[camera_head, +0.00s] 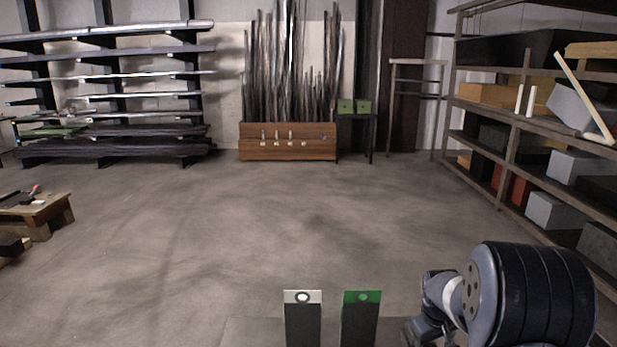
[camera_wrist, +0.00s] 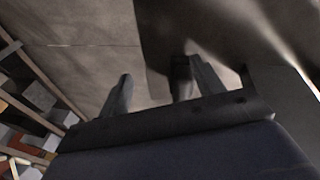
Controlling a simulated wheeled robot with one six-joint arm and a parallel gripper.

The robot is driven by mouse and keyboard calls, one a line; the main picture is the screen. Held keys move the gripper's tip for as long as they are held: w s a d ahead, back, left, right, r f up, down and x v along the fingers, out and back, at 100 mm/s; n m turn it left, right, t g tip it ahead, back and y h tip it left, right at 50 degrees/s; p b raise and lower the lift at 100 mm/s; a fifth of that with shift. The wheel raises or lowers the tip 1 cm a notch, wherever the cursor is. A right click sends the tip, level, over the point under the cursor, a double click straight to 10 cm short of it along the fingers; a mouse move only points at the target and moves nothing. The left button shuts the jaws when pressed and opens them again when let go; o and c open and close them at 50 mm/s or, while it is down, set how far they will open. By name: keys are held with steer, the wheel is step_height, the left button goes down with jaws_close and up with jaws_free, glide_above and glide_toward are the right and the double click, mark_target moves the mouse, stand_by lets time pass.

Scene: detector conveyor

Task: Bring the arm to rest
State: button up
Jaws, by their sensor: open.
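My arm shows at the lower right of the head view, bent close to my body; its gripper end is out of that view. In the wrist view my gripper (camera_wrist: 160,88) has its two fingers spread apart, with nothing held between them. Behind the fingers there is grey concrete floor and a dark shape at the top that I cannot identify.
Two dark upright blocks, one with a white top (camera_head: 303,297) and one with a green top (camera_head: 362,297), stand at the bottom, left of my arm. A loaded shelf (camera_head: 513,147) lines the right. A low wooden table (camera_head: 50,208) stands left. The middle floor is clear.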

steer(key=a+r+n+t+h+p, duration=0.5)
steer(key=a+r+n+t+p, duration=0.1)
steer(key=n, duration=1)
steer(key=shift+a+r+t, duration=0.85)
steer(key=shift+a+t, duration=0.15)
steer(key=shift+a, duration=0.25)
steer(key=shift+s+a, duration=0.1)
steer(key=shift+s, duration=0.05)
stand_by(0.3)
